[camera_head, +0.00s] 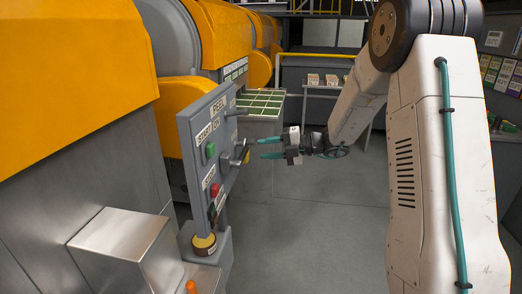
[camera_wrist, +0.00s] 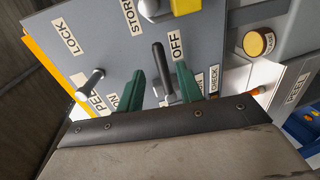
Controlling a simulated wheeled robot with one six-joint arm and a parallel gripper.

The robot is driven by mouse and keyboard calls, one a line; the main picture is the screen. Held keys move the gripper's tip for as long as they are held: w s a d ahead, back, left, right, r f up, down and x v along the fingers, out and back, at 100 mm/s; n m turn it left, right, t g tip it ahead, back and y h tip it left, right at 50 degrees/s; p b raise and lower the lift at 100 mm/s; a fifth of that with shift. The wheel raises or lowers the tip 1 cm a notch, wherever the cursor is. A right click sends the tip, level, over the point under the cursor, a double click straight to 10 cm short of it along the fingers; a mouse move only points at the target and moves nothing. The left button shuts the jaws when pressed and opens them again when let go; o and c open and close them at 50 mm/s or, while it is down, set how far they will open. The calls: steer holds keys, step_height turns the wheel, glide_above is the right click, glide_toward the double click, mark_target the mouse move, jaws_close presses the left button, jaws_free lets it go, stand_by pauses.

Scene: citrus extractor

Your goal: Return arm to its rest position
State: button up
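My gripper (camera_head: 261,148) is at the end of my outstretched arm, in front of the grey control panel (camera_head: 222,128). Its two green fingers are apart and point at the panel. In the wrist view my gripper (camera_wrist: 161,72) has a dark lever (camera_wrist: 159,56) between its fingers in the picture, beside an OFF label (camera_wrist: 176,44). I see a gap on each side of the lever; whether either finger touches it is unclear. A second lever (camera_wrist: 93,79) stands to the left. In the head view a lever (camera_head: 236,113) sticks out near the panel's top.
The panel carries a green button (camera_head: 210,151) and a red button (camera_head: 215,190). A metal box (camera_head: 120,250) stands at the lower left. Orange machine housings (camera_head: 75,70) fill the left. A green-gridded tray (camera_head: 262,103) lies behind the panel. The floor (camera_head: 315,215) right of the panel looks clear.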

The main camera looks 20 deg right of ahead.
stand_by(0.4)
steer(key=s+a+f+n+g+h, duration=0.1)
steer(key=s+a+n+g+h, duration=0.2)
steer(key=s+n, duration=0.7)
steer(key=s+a+n+g, duration=0.2)
steer(key=s+n+g, duration=0.4)
steer(key=n, duration=0.6)
steer(key=s+r+n+h, duration=0.2)
steer(key=s+n+h, duration=0.1)
steer(key=s+n, duration=0.3)
steer(key=s+d+r+n+t+h, duration=0.1)
steer(key=s+r+n+h, duration=0.2)
steer(key=s+n, duration=0.4)
steer(key=s+r+n+t+h, duration=0.1)
steer(key=s+r+n+h, duration=0.1)
steer(key=s+n+h, duration=0.2)
steer(key=shift+s+d+r+n+h, duration=0.25)
steer(key=shift+s+n, duration=1.45)
steer(key=shift+s, duration=2.4)
steer(key=shift+a, duration=0.1)
